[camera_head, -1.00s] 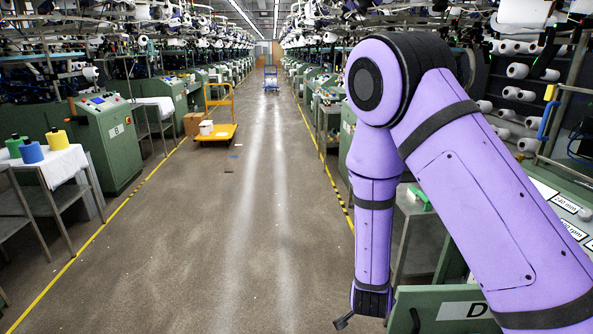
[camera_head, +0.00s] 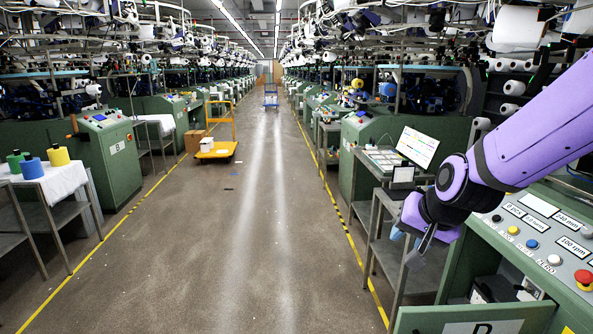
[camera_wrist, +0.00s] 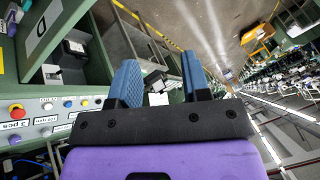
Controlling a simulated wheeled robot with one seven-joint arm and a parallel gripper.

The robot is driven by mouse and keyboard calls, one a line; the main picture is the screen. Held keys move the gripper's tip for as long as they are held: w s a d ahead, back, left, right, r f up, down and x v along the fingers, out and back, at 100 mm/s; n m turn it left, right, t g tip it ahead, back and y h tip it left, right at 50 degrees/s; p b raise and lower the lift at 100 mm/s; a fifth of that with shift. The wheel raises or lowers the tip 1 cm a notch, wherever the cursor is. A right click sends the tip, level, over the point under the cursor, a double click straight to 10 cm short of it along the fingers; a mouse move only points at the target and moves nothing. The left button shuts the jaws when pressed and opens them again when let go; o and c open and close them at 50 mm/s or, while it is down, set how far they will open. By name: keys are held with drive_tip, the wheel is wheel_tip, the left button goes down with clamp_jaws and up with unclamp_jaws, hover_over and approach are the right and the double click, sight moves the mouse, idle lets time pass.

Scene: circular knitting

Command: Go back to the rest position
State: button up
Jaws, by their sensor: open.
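My purple arm reaches in from the right in the head view. My gripper (camera_head: 418,248) hangs in front of the green machine's control panel, over the side of a metal table. In the wrist view my gripper (camera_wrist: 160,80) shows two blue fingers set wide apart, with nothing between them. The fingers are empty and touch nothing that I can see.
The control panel (camera_head: 545,240) with coloured buttons stands close at right, above an open drawer (camera_head: 475,318) marked D. A metal table (camera_head: 376,235) with a tilted screen (camera_head: 417,147) is beside it. A yellow cart (camera_head: 216,150) stands down the clear aisle (camera_head: 235,260).

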drive_tip(key=s+d+r+n, duration=0.1)
drive_tip(key=s+d+r, duration=0.1)
drive_tip(key=s+r, duration=0.2)
drive_tip(key=s+d+r+n+h, duration=0.1)
drive_tip(key=s+d+r+n, duration=0.1)
drive_tip(key=s, duration=0.7)
drive_tip(key=s+d+r+n+g+h, duration=0.1)
drive_tip(key=s+d+r, duration=0.3)
drive_tip(key=s+r, duration=0.2)
drive_tip(key=shift+s+d+r, duration=0.15)
drive_tip(key=shift+s+d, duration=0.1)
drive_tip(key=shift+s, duration=0.1)
drive_tip(key=shift+w, duration=0.1)
idle(1.1)
